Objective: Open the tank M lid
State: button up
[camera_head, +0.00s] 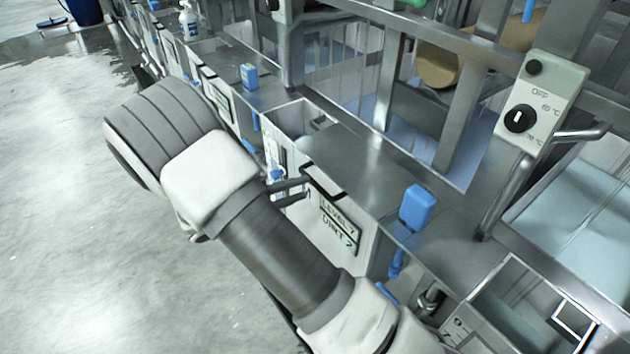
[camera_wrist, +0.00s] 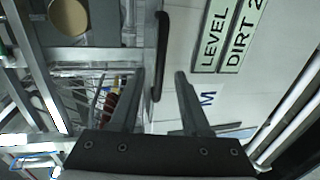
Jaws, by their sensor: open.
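A black bar handle (camera_head: 325,182) sits at the front edge of a flat steel lid (camera_head: 365,165), which lies level and looks closed. My gripper (camera_head: 292,190) is open in front of this edge, beside the panel marked LEVEL and DIRT. In the wrist view the handle (camera_wrist: 161,45) runs up and down, and its lower part shows between the two open fingertips of my gripper (camera_wrist: 160,74). Contact between the fingers and the handle cannot be told. A blue letter M (camera_wrist: 208,98) is on the white panel right of the handle, partly beside the right finger.
A blue block-shaped fitting (camera_head: 417,207) stands on the steel edge right of the lid. A control box with a knob (camera_head: 540,105) is at the upper right. Steel frame posts rise behind the lid.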

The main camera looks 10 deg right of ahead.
aim_at(313, 185)
jog(key=x, duration=0.5)
jog(key=shift+w+d, duration=0.1)
jog(key=shift+d, duration=0.1)
grip_shut()
dwell(1.2)
